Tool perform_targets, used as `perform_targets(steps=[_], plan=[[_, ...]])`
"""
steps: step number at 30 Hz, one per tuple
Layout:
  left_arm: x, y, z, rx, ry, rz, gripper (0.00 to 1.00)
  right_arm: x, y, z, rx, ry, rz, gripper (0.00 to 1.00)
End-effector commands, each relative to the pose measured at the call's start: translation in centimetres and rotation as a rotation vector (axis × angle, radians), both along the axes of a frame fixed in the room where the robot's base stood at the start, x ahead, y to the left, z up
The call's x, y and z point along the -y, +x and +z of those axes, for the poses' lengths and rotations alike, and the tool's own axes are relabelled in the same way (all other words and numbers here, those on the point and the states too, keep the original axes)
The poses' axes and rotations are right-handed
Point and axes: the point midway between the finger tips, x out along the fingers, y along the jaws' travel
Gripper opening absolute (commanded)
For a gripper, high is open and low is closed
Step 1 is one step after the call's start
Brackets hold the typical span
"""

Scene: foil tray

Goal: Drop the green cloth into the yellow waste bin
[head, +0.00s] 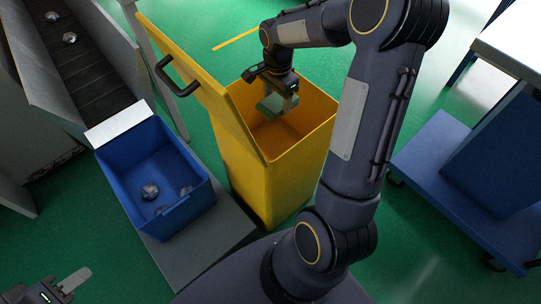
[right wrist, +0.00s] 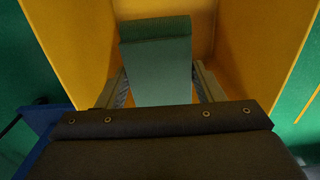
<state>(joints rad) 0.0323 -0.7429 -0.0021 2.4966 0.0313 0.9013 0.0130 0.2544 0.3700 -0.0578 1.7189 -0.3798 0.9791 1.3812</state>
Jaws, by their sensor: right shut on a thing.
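The yellow waste bin (head: 250,171) stands in the middle of the head view with its lid (head: 196,84) swung open to the left. My right gripper (head: 277,106) points down at the bin's open mouth, inside its rim as seen from above. It is shut on the green cloth (head: 271,104). In the right wrist view the cloth (right wrist: 158,65) hangs between the fingers, with the bin's yellow inner walls (right wrist: 255,50) around it. My left gripper (head: 66,287) is at the bottom left corner, far from the bin; only part of it shows.
A blue crate (head: 186,208) with several crumpled foil balls stands left of the bin on a grey platform. A conveyor (head: 85,70) carrying foil balls is at the upper left. A blue cart (head: 440,165) stands at the right. Green floor lies between the bin and cart.

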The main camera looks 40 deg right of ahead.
Motion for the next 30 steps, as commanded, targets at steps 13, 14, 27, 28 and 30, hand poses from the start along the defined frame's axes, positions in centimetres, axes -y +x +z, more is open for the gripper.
perform_targets(steps=[13, 14, 27, 28, 30], plan=[[0.0, 0.0, -0.1, 0.0, 0.0, 0.0, 0.36, 0.0, 0.0, -0.1, 0.001, 0.0, 0.0, 0.83], [0.0, 0.0, -0.1, 0.0, 0.0, 0.0, 0.36, 0.0, 0.0, -0.1, 0.001, 0.0, 0.0, 0.86], [0.0, 0.0, 0.7, 0.0, 0.0, 0.0, 0.36, 0.0, 0.1, 2.0, 0.005, -0.002, 0.001, 0.86], [0.0, 0.0, 0.9, 0.0, 0.0, 0.0, 0.36, 0.0, 0.1, 2.5, 0.005, -0.001, 0.002, 0.86], [0.0, 0.0, 1.3, 0.0, 0.0, 0.0, 0.36, 0.0, 0.1, 3.8, 0.005, -0.001, 0.001, 0.86]])
